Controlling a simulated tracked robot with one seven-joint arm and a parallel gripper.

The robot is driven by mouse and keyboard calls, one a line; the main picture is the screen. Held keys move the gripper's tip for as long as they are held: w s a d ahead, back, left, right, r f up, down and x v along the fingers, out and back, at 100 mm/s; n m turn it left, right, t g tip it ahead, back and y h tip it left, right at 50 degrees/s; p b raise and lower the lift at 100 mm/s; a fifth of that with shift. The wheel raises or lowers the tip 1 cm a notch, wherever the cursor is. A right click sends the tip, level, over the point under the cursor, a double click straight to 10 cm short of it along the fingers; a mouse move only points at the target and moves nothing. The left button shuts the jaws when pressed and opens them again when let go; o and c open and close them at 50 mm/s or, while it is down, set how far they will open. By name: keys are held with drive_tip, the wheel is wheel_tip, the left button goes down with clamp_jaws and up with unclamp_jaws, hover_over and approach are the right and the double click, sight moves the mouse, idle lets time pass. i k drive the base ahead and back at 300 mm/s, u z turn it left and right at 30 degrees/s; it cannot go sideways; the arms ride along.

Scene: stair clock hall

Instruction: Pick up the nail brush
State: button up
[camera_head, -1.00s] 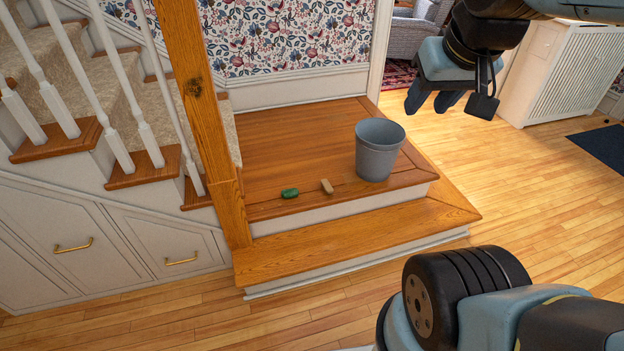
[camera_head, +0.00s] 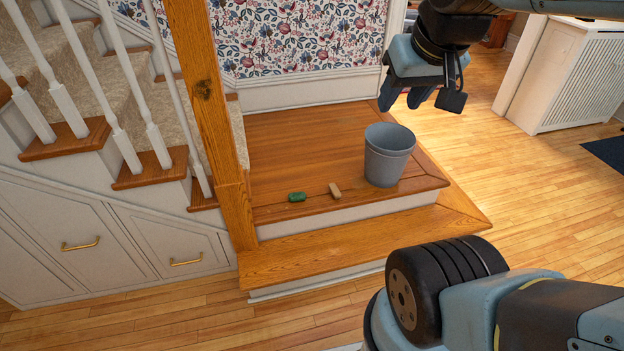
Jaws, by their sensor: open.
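A small tan, wood-coloured block (camera_head: 335,190), which looks like the nail brush, lies on the wooden landing near its front edge; its bristles cannot be made out. A small green object (camera_head: 297,197) lies just left of it, apart from it. A grey bucket (camera_head: 388,157) stands upright to the right of the tan block.
The wooden landing (camera_head: 300,145) has free room behind the small objects. A lower step (camera_head: 350,238) runs along its front. A wooden post (camera_head: 207,110) and white balusters stand at the left. A white radiator cover (camera_head: 578,75) stands at the right.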

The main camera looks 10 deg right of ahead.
sight(337, 194)
drive_tip(key=u, duration=0.2)
drive_tip(key=i, duration=0.85)
drive_tip(key=z, duration=0.45)
